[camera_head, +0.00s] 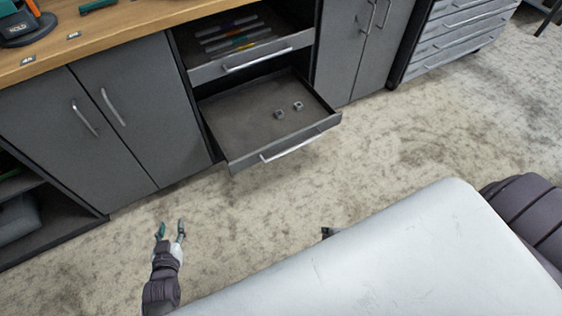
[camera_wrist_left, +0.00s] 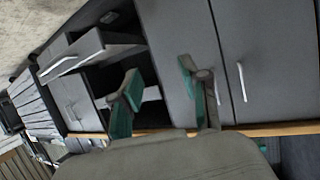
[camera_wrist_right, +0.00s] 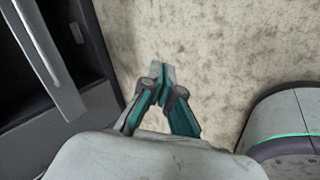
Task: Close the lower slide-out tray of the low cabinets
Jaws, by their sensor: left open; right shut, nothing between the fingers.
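The lower slide-out tray (camera_head: 235,125) is pulled out of the low cabinets, with its handle (camera_head: 292,148) on the front. Two small metal blocks (camera_head: 289,110) lie in it. The tray also shows at upper left in the left wrist view (camera_wrist_left: 88,50) and the right wrist view (camera_wrist_right: 60,85). My left gripper (camera_head: 171,226) is open and empty, left of the tray and apart from it, in front of the cabinet doors. My right gripper (camera_wrist_right: 161,70) is shut and empty, over the floor beside the tray front. In the head view my arm hides most of it.
The upper tray (camera_head: 265,65), holding coloured items, is also partly out above the lower one. Closed grey doors (camera_head: 120,110) flank the trays. A wooden worktop (camera_head: 130,25) runs above. Carpeted floor (camera_head: 400,150) in front is clear. A drawer unit (camera_head: 455,30) stands at right.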

